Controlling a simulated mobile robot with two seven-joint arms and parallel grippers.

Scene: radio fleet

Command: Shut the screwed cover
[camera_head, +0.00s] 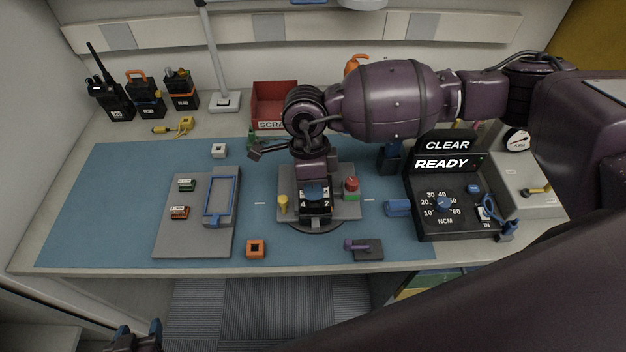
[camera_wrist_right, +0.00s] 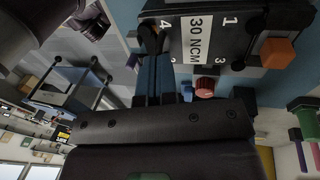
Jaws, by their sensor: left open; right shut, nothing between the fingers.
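The black radio unit (camera_head: 315,210) stands on a grey fixture (camera_head: 345,209) in the middle of the blue mat. In the right wrist view the black face (camera_wrist_right: 232,22) shows numbered corners and a "30 NCM" label. My right gripper (camera_head: 315,188) is over the unit, fingers shut and empty. Its blue fingers (camera_wrist_right: 155,55) reach the edge of that face near number 4; I cannot tell whether they touch. The screws are too small to judge. My left gripper (camera_head: 136,338) is open at the bottom left, away from the mat.
A grey tray with a blue frame (camera_head: 221,195) lies left of the fixture. A black torque panel (camera_head: 449,205) reading "CLEAR" and "READY" stands right. A red button (camera_head: 351,183), a yellow post (camera_head: 283,203) and an orange block (camera_head: 256,249) are nearby.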

